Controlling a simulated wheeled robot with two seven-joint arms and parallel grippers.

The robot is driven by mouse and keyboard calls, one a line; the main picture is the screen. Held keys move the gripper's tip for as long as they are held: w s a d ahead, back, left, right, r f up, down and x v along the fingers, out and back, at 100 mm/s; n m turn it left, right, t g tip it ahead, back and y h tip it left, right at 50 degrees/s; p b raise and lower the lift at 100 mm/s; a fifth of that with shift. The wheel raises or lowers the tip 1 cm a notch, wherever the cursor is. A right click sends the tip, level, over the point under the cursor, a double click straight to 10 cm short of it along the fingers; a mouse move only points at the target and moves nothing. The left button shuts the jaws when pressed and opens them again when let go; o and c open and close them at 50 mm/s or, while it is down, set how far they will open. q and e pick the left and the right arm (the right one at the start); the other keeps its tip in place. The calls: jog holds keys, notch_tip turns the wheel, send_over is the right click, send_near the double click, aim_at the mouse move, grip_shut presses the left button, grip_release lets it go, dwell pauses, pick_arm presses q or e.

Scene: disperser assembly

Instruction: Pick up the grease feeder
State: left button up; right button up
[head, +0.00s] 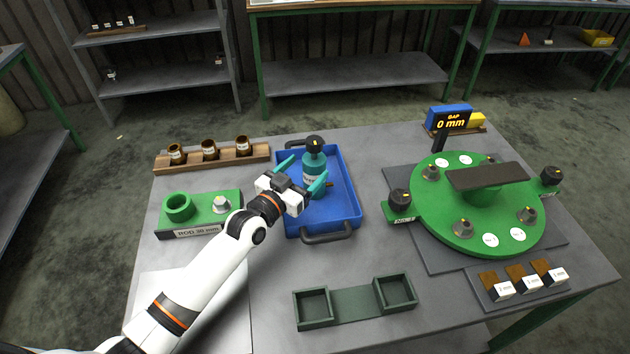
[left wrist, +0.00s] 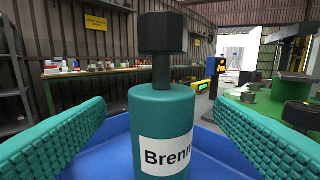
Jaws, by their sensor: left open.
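The grease feeder looks to be the teal bottle (head: 313,172) with a black knob on top, standing upright in the blue tray (head: 346,212). In the left wrist view the teal bottle (left wrist: 163,115) fills the middle, with a white label reading "Bren". My left gripper (head: 301,176) is open, its teal fingers on either side of the bottle. In the left wrist view gaps show between the bottle and both fingers, so they look apart from it. The lower part of the bottle is out of the wrist view. My right gripper is not in view.
A wooden rack (head: 215,157) with several brown jars stands behind left. A green rod fixture (head: 198,211) is left of the tray. A green round disperser plate (head: 480,208) stands to the right. A dark green two-pocket holder (head: 355,303) lies in front. A gap display (head: 449,119) stands at the back right.

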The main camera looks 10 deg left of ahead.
aim_at(319, 157)
pick_arm(q)
jog(key=shift+w+d, duration=0.25)
jog(key=shift+w, duration=0.3)
jog(key=b+x, duration=0.2)
jog(key=x, duration=0.1)
jog(key=b+x, duration=0.1)
jog(key=shift+w+d+f, duration=0.15)
jog(key=shift+w+f, duration=0.1)
jog(key=shift+f, duration=0.05)
jog(key=shift+w+d, duration=0.1)
jog(key=shift+w, duration=0.1)
jog(key=shift+s+r, duration=0.1)
jog(key=shift+r, duration=0.1)
jog(key=shift+c, duration=0.6)
jog(key=c, duration=1.5)
jog(key=shift+r, duration=0.15)
grip_shut()
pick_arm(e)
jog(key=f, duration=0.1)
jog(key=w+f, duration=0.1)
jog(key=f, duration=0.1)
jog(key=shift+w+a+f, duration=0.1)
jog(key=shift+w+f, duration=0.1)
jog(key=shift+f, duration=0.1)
